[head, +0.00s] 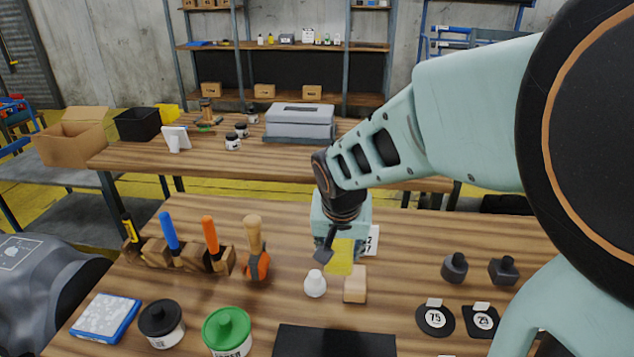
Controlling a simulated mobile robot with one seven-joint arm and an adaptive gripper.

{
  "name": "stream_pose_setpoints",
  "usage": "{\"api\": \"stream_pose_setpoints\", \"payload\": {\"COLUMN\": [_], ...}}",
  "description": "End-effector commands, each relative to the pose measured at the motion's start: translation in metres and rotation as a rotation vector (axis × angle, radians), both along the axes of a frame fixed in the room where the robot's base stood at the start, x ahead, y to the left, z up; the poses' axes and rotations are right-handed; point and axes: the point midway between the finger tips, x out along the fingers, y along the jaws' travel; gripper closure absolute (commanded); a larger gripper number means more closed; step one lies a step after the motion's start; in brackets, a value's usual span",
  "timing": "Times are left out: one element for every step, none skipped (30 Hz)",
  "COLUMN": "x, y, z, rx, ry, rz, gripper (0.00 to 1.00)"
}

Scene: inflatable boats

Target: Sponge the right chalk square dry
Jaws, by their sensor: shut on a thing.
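My gripper (332,247) hangs above the near bench, its dark fingers shut on a yellow sponge (341,262). The sponge is in the air or just over the bench; I cannot tell the gap. A white bottle-like piece (315,285) and a pale wooden block (355,286) stand just in front of it. A black panel (335,344) lies at the bottom edge and is cut off by the frame. I cannot make out any chalk square in this view.
A wooden tool rack (160,254) and orange-black tool stand at left. A blue-rimmed tray (106,316), a black-lidded tub (161,322) and a green-lidded tub (227,330) stand at front left. Black weights (454,267) and numbered black patches (435,318) lie at right.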

Motion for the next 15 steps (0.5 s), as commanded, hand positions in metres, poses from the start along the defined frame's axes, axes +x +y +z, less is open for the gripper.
{"api": "stream_pose_setpoints", "payload": {"x": [0.000,0.000,0.000,0.000,0.000,0.000,0.000,0.000,-0.001,-0.001,-0.001,-0.001,-0.001,-0.001,-0.002], "y": [0.000,0.000,0.000,0.000,0.000,-0.001,-0.001,-0.002,-0.003,-0.004,-0.006,-0.008,-0.009,-0.011,-0.014], "z": [0.000,0.000,0.000,0.000,0.001,0.003,0.005,0.008,0.012,0.016,0.020,0.026,0.031,0.036,0.042], "rx": [0.000,0.000,0.000,0.000,0.001,0.001,0.001,0.001,0.003,0.005,0.005,0.006,0.008,0.010,0.011], "ry": [0.000,0.000,0.000,0.000,0.001,0.002,0.003,0.004,0.006,0.007,0.009,0.012,0.013,0.014,0.016], "rz": [0.000,0.000,0.000,0.000,0.001,0.004,0.006,0.009,0.017,0.023,0.031,0.043,0.052,0.062,0.077], "gripper": [0.76,0.79,0.80,0.80,0.80,0.80,0.80,0.80,0.80,0.80,0.80,0.80,0.80,0.80,0.80]}}
